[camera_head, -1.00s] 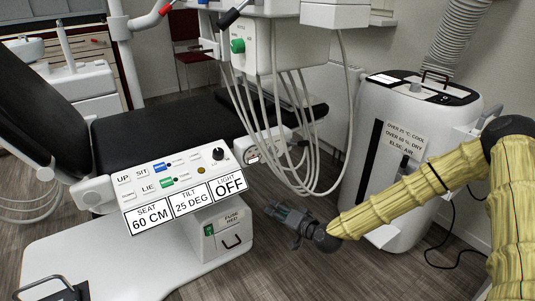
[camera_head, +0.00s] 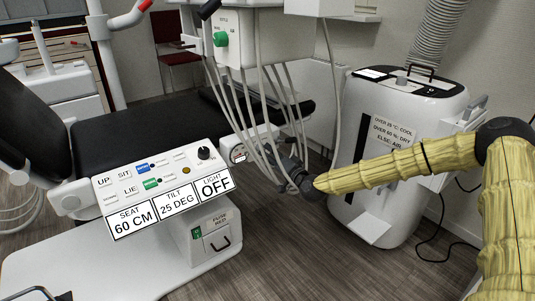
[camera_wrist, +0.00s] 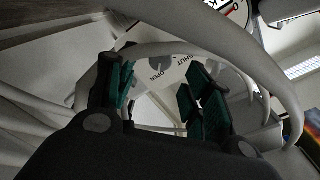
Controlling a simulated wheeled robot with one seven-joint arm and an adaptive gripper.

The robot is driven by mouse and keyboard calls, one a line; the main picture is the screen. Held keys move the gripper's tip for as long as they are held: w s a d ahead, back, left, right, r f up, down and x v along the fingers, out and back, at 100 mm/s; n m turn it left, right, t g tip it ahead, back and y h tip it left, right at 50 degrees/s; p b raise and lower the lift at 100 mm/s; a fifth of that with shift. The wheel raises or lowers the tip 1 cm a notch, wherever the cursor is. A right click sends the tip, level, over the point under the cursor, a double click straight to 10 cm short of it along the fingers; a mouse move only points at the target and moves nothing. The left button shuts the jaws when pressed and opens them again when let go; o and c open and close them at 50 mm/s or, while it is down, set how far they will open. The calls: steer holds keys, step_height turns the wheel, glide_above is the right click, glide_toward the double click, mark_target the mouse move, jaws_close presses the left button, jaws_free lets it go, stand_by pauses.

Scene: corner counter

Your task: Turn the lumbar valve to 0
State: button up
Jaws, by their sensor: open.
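The lumbar valve is not legible by name. A small round grey knob (camera_wrist: 160,66) beside the words SHUT and OPEN shows in the wrist view, seen between my fingers and partly behind a white hose. A round dial gauge (camera_wrist: 236,10) is cut off at the top of the wrist view; a gauge (camera_head: 238,154) also shows on the chair's side in the head view. My gripper (camera_wrist: 160,88) is open, with teal pads apart and nothing visibly held. In the head view my gripper (camera_head: 280,164) is beside the chair, partly hidden by hoses.
White hoses (camera_head: 262,110) hang around my gripper, and one loop (camera_wrist: 225,35) crosses close to the wrist camera. The chair's control panel (camera_head: 165,180) is left, a white air unit (camera_head: 395,110) right. A green knob (camera_head: 221,39) is on the unit above.

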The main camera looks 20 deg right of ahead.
mark_target(261, 148)
steer(key=shift+b+x, duration=0.6)
steer(key=shift+x, duration=1.7)
